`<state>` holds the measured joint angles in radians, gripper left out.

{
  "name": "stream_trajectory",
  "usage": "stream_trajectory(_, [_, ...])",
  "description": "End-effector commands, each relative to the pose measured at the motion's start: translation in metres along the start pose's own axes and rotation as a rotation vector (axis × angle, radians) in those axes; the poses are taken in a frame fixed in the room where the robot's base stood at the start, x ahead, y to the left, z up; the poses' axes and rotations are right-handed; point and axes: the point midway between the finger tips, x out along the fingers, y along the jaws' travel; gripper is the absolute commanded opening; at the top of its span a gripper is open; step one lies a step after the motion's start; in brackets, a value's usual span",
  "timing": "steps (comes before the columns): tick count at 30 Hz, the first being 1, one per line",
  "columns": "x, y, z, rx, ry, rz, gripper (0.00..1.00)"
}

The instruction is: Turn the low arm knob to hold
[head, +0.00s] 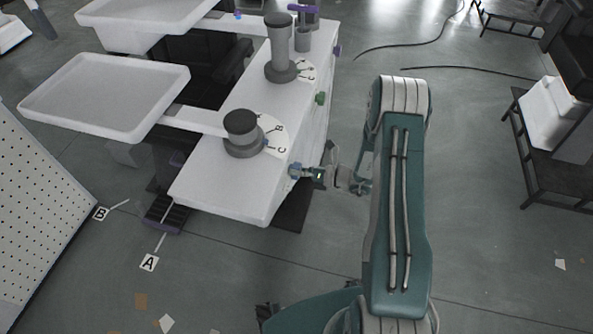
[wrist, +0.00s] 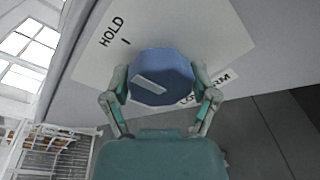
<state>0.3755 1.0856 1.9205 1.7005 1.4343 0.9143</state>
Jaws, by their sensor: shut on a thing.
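The blue knob (wrist: 161,72) sits on a white label plate (wrist: 190,25) on the side of the white cabinet. It also shows in the head view (head: 294,170), at the cabinet's near right end. My gripper (wrist: 161,84) has one finger on each side of the knob and is shut on it; in the head view my gripper (head: 312,173) reaches it from the right. A white bar marks the knob's face, slanting down to the right. The word HOLD (wrist: 111,31) with a tick is up and left of the knob. Another label (wrist: 212,83) at the lower right is partly hidden.
A green knob (head: 320,98) and a purple knob (head: 337,50) are farther back along the same cabinet side. Two grey columns with white trays stand on top. The floor right of my arm is open, with a dark bench (head: 545,150) beyond.

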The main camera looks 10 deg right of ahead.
Motion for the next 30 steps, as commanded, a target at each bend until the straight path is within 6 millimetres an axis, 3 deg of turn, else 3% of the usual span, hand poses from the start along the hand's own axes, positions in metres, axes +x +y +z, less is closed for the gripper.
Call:
stream_trajectory(16, [-0.0004,-0.0029,0.0028,0.023,-0.003,-0.007,0.28])
stream_trajectory(17, [-0.0004,-0.0029,0.0027,0.023,-0.003,-0.007,0.80])
stream_trajectory(18, [-0.0004,-0.0029,0.0027,0.023,-0.003,-0.007,0.98])
stream_trajectory(30, [-0.0007,-0.0008,0.0011,0.024,0.000,-0.002,1.00])
